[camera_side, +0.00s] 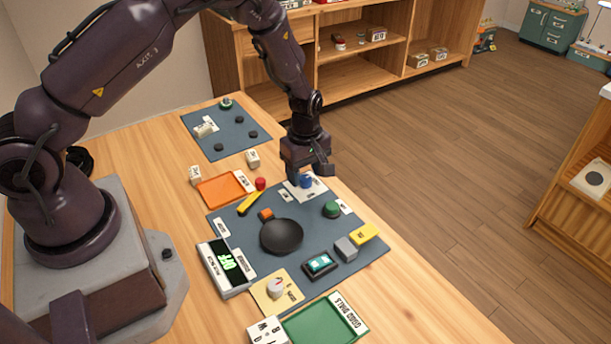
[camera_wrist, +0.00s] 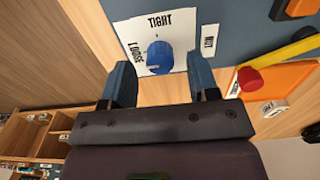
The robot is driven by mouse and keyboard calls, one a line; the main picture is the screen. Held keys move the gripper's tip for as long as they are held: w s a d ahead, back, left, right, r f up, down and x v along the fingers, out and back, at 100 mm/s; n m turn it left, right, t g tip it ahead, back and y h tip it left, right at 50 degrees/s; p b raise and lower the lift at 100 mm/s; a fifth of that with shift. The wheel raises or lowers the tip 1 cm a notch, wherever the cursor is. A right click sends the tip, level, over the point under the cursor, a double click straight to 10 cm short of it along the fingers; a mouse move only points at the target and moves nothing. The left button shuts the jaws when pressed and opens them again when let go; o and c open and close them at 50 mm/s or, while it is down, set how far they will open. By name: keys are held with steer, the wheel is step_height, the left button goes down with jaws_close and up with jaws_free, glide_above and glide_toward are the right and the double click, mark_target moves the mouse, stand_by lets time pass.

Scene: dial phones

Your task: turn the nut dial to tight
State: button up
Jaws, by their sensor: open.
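The nut dial is a blue round knob (camera_wrist: 159,57) on a white plate (camera_wrist: 178,28) in the wrist view. The plate is printed TIGHT at its top and LOOSE at its left, with a NUT label (camera_wrist: 209,42) to the right. A small pale mark shows on the knob's lower left, on the LOOSE side. My gripper (camera_wrist: 159,65) is open, one finger on each side of the knob, with gaps showing. In the side view the blue knob (camera_side: 306,181) is just below my gripper (camera_side: 308,170); contact is hidden.
A blue-grey mat (camera_side: 225,215) holds a black round dish (camera_side: 282,236), a green knob (camera_side: 332,209) and a yellow block (camera_side: 364,233). A red knob (camera_side: 260,184), a yellow bar (camera_side: 250,202) and an orange tray (camera_side: 222,190) are left of the dial. A green tray (camera_side: 322,324) stands in front.

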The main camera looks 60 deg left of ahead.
steer(key=shift+f, duration=0.85)
steer(key=c, duration=0.9)
steer(key=shift+c, duration=0.2)
